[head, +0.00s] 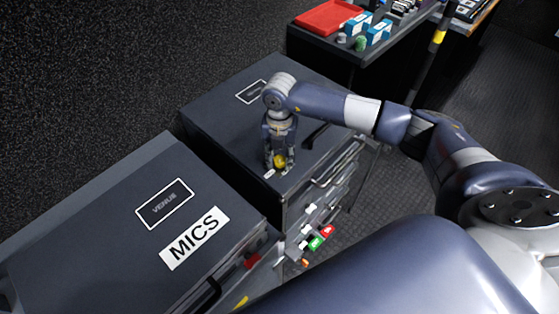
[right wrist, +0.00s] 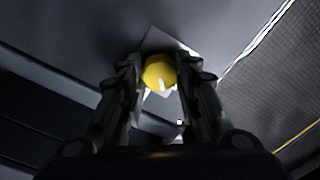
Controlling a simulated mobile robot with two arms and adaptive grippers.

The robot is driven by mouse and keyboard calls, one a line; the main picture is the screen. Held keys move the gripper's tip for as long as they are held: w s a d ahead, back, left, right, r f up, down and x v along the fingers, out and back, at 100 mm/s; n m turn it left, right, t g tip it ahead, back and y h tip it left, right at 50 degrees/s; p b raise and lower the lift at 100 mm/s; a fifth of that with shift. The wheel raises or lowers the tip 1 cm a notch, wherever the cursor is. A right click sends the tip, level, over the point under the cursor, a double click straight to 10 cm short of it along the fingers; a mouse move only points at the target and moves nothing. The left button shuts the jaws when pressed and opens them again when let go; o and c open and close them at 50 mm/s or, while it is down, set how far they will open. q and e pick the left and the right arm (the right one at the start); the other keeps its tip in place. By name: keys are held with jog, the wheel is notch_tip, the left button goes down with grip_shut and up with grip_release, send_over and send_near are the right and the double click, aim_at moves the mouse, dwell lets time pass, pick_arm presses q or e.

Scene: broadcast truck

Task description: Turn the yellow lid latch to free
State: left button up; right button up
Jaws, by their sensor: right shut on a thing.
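The yellow lid latch (head: 280,160) is a round knob near the front edge of the dark case lid (head: 225,125). My right gripper (head: 280,165) points down over it from above, with a finger on each side. In the right wrist view the yellow latch (right wrist: 159,73) sits between the two fingertips (right wrist: 160,75), which are shut on it. A pale plate (right wrist: 158,40) lies under the latch, and a short white mark shows on the knob's face. My left gripper is not in view.
A second case marked MICS (head: 195,238) stands at the left. Colored tags (head: 315,242) hang at the case front. A bench with a red tray (head: 325,17) and blue-white boxes (head: 378,32) is at the back. Open floor (head: 395,200) lies to the right.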

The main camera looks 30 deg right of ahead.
aim_at(281, 160)
jog(key=n+b, duration=0.3)
jog(key=n, duration=0.2)
jog(key=shift+f+b, duration=0.15)
jog(key=shift+b, duration=0.2)
jog(key=shift+d+n+b, duration=0.1)
jog(key=shift+n+b, duration=0.7)
jog(key=shift+n, duration=0.5)
jog(key=shift+r, duration=0.2)
jog(key=o, duration=1.1)
jog(key=shift+c, duration=0.2)
notch_tip(281, 160, up, 12)
jog(key=shift+s+f, duration=0.1)
